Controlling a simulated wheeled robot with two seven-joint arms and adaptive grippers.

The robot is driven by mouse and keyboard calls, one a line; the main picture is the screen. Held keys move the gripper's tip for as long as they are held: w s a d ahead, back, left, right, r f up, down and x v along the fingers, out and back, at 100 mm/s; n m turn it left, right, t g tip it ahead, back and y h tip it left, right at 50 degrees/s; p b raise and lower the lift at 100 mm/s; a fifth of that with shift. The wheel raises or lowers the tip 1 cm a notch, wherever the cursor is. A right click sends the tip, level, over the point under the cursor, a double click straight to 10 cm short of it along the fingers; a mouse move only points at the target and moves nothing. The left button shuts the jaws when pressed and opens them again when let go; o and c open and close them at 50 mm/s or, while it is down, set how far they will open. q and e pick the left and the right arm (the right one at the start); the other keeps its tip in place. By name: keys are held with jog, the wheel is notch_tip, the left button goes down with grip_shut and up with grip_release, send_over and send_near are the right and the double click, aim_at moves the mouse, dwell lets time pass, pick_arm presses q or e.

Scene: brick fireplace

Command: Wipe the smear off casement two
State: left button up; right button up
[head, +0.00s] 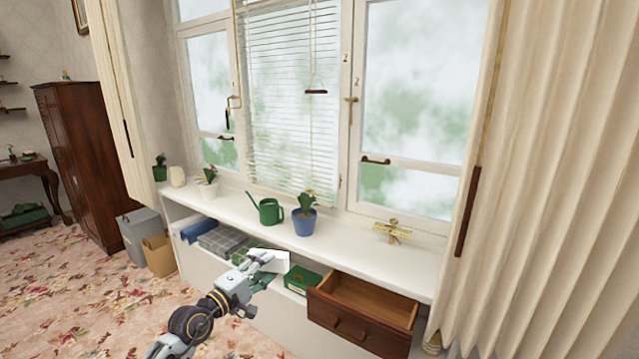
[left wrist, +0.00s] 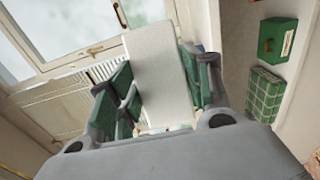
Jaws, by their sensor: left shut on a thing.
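My left gripper (head: 264,266) is shut on a flat white block-like piece (head: 270,258), above the low shelf under the sill. In the left wrist view the white piece (left wrist: 157,72) stands between the green finger pads of the gripper (left wrist: 160,95). The right-hand casement (head: 410,90) has a figure 2 on its left stile, with another 2 on the post beside it. Its panes are cloudy white over green; I cannot tell a smear from the view outside. A brass catch and a brown handle sit on it. The gripper is well below and left of it. My right gripper is not in view.
The white sill (head: 340,243) carries a green watering can (head: 270,211), a blue-potted plant (head: 305,219) and a brass piece (head: 392,231). A brown drawer (head: 362,335) juts out below. A green box (head: 302,280) sits on the shelf. A curtain (head: 550,180) hangs at right.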

pick_arm(q)
jog(key=s+a+f+n+t+y, duration=0.1)
jog(key=s+a+f+y, duration=0.1)
jog(key=s+a+f, duration=0.4)
jog(key=s+a+f+n+t+y, duration=0.1)
jog(key=s+a+f+n+y, duration=0.1)
jog(key=s+a+f, duration=0.4)
jog(key=s+f+y, duration=0.1)
jog(key=s+f, duration=0.4)
jog(key=f, duration=0.1)
jog(key=shift+s+f+n, duration=0.25)
jog(key=shift+f+n, duration=0.05)
jog(key=shift+f, duration=0.1)
jog(key=shift+d+y, duration=0.4)
jog(key=shift+d, duration=0.05)
jog(key=shift+w+d+r+n+t+y, duration=0.1)
jog(key=shift+d+n+t+y, duration=0.1)
jog(key=shift+d+n+y, duration=0.7)
jog(key=shift+w+d+r+n+t+y, duration=0.15)
jog(key=shift+d+n+y, duration=0.35)
jog(key=shift+d+y, duration=0.7)
jog(key=shift+s+d, duration=0.1)
jog(key=shift+d, duration=0.15)
